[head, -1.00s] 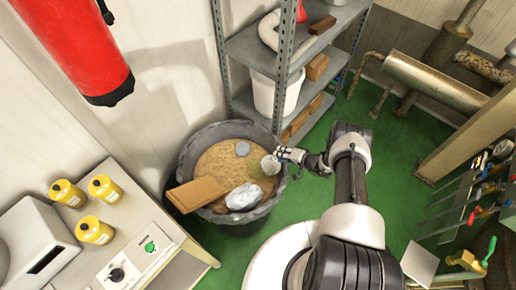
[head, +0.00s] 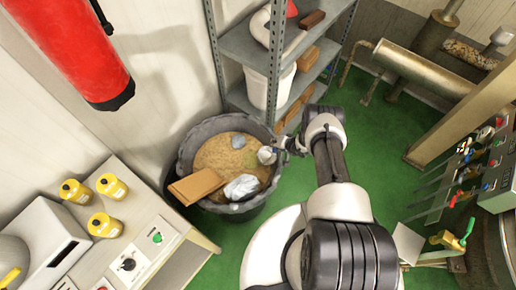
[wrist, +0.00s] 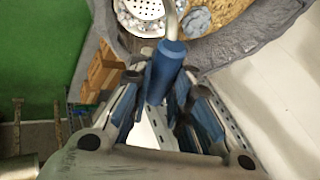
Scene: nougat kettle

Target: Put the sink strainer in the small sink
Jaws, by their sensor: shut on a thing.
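The sink strainer shows in the wrist view as a white perforated bowl (wrist: 146,8), cut off by the top edge, on a thin metal stem with a blue handle (wrist: 167,62). My gripper (wrist: 166,92) is shut on the blue handle. In the head view my gripper (head: 287,147) is at the right rim of a dark tub, and the pale strainer bowl (head: 266,155) shows over the tub's right side. I cannot tell whether the bowl touches the tub's contents. I cannot make out a small sink in either view.
The dark tub (head: 190,150) holds brown grainy material, a wooden board (head: 197,186) and a crumpled pale bag (head: 241,187). Metal shelves (head: 240,47) stand behind it. A table with yellow bottles (head: 105,225) is at left. Levers and valves (head: 465,190) are at right. Green floor is open between.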

